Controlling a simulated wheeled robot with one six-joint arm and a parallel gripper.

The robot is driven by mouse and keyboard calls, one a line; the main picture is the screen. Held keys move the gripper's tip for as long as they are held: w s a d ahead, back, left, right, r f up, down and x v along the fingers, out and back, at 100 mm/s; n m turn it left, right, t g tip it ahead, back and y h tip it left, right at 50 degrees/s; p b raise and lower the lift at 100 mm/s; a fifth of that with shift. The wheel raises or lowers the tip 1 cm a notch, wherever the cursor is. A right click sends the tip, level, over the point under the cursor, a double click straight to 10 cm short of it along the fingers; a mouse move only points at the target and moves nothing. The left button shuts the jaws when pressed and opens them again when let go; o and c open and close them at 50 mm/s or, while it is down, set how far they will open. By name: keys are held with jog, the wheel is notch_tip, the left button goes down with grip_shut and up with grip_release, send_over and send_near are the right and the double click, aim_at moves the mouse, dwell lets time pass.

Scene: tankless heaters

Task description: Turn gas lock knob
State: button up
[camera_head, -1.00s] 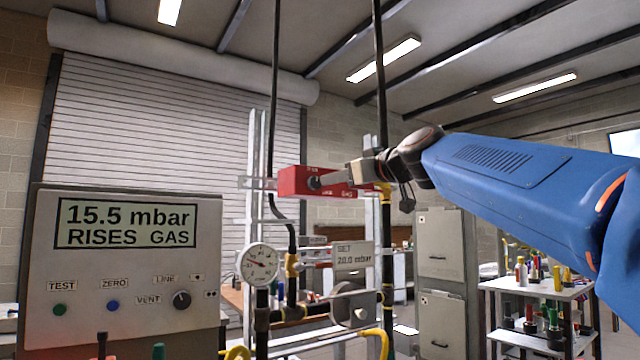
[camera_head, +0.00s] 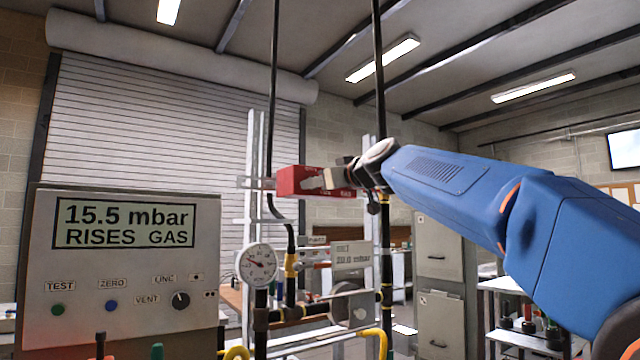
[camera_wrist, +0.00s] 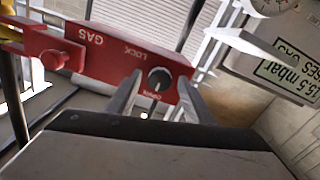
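The gas lock is a red box (camera_head: 291,180) on the pipework in the head view. In the wrist view the red box (camera_wrist: 95,58) appears upside down, with white "GAS LOCK" lettering. Its round black knob (camera_wrist: 160,80) has a white pointer mark. My gripper (camera_wrist: 159,82) is open, with one finger on each side of the knob in that view. I cannot tell whether the fingers touch it. In the head view my gripper (camera_head: 314,181) is in front of the red box and hides the knob.
A grey panel (camera_head: 125,262) at left reads "15.5 mbar RISES GAS". A pressure gauge (camera_head: 259,263) and a "SET 20.0 mbar" plate (camera_head: 352,255) sit below the red box. A red lever (camera_wrist: 55,58) projects near the box's other end in the wrist view.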

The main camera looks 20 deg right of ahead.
jog(key=c, duration=0.9)
jog(key=shift+c, duration=0.2)
jog(key=shift+m, duration=0.4)
jog(key=shift+a+m, duration=0.1)
jog(key=shift+m, duration=7.8)
